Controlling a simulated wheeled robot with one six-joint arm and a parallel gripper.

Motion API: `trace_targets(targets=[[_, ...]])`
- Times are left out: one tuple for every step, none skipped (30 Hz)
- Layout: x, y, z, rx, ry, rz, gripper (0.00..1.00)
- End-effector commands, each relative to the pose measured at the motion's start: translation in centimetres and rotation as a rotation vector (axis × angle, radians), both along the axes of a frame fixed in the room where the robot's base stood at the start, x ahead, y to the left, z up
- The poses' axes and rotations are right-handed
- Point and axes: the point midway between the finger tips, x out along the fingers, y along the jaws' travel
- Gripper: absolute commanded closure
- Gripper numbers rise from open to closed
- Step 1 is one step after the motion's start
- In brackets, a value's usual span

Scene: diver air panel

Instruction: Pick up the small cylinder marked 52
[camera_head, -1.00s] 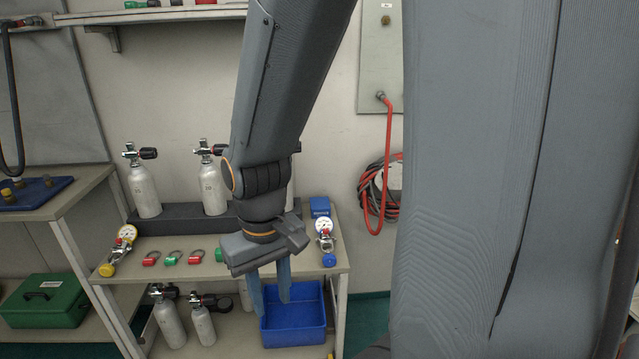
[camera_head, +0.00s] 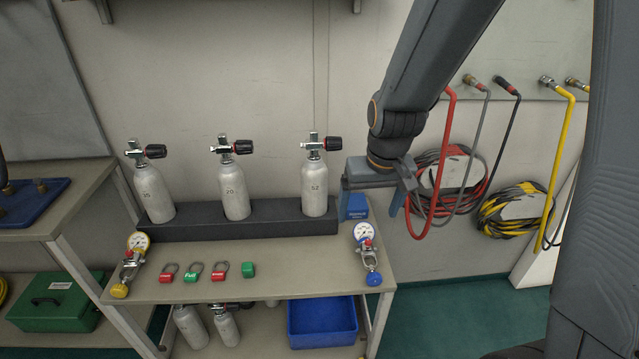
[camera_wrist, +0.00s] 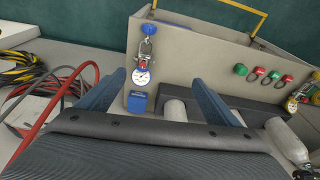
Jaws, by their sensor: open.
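The small cylinder marked 52 (camera_head: 314,190) is silver-grey with a black valve knob. It stands upright at the right end of the dark rack (camera_head: 260,228), just left of my gripper (camera_head: 372,202) in the head view. My gripper is open and empty, apart from the cylinder, with its fingers pointing down. In the wrist view my gripper's blue fingers (camera_wrist: 159,82) spread wide. A pale cylinder (camera_wrist: 175,110) shows between them, partly hidden by my gripper's body; its number cannot be read there.
Cylinders marked 20 (camera_head: 235,193) and 15 or similar (camera_head: 153,194) share the rack. A blue box (camera_head: 356,208) stands at its right end. A blue gauge (camera_head: 365,240), a yellow gauge (camera_head: 137,248) and several tags lie in front. Hoses (camera_head: 445,180) hang at right.

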Motion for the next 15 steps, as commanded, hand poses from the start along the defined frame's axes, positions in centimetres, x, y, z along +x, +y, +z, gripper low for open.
trace_targets(targets=[[2.3,1.1,0.9,0.004,-0.034,0.015,0.15],[3.9,1.7,1.0,0.006,-0.061,0.025,0.15],[5.9,2.6,1.2,0.01,-0.096,0.037,0.15],[7.4,3.3,1.3,0.012,-0.123,0.045,0.15],[8.7,4.0,1.3,0.015,-0.148,0.053,0.15],[10.5,4.9,1.3,0.017,-0.181,0.064,0.15],[11.7,5.6,1.4,0.018,-0.204,0.071,0.15],[12.8,6.2,1.3,0.021,-0.226,0.078,0.15],[14.1,7.1,1.3,0.022,-0.254,0.086,0.15],[14.9,7.6,1.2,0.023,-0.272,0.092,0.15],[15.7,8.1,1.2,0.024,-0.29,0.096,0.15],[16.6,8.6,1.1,0.024,-0.309,0.102,0.15],[17.0,9.0,1.0,0.024,-0.321,0.105,0.15],[17.5,9.3,1.0,0.026,-0.331,0.108,0.15],[18.0,9.6,0.9,0.027,-0.343,0.112,0.15]])
